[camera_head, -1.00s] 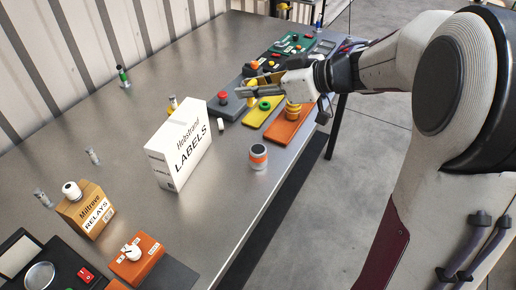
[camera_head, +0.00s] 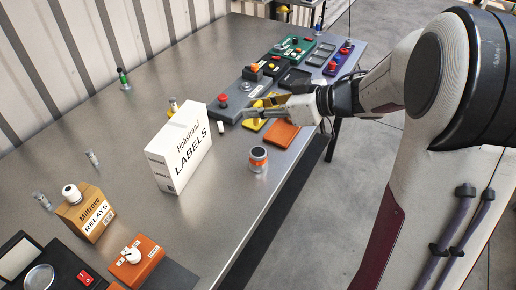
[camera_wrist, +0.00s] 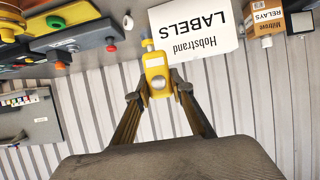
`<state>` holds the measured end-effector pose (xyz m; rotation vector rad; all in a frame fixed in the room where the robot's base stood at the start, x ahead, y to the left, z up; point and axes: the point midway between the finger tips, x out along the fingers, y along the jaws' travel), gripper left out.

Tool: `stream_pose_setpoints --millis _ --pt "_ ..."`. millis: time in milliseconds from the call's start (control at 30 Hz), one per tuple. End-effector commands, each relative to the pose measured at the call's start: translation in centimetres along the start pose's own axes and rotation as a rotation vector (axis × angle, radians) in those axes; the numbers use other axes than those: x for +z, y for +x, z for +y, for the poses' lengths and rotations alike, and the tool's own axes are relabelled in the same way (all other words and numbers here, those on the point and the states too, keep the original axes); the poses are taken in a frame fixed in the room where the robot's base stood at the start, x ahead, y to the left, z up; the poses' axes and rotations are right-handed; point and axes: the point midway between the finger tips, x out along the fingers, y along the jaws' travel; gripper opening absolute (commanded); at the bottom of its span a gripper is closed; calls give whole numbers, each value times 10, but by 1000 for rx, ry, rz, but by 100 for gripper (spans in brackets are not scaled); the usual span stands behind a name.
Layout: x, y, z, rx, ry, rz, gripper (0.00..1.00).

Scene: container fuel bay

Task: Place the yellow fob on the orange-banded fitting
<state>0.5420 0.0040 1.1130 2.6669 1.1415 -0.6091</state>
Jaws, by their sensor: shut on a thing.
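The yellow fob (camera_wrist: 155,75) is between my fingertips in the wrist view, with a round grey face towards the camera. My gripper (camera_wrist: 168,88) is shut on it.
A white labels box (camera_head: 183,150) stands left of the fitting. A small white cylinder (camera_head: 221,127) stands beside the box. The table front is mostly clear.

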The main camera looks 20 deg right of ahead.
Motion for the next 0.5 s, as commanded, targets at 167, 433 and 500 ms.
stream_pose_setpoints --millis 167,433,500 --pt "13 6 0 -2 4 -2 8" --pt "45 21 -1 -1 4 -2 8" --pt "50 24 0 0 3 -1 8"
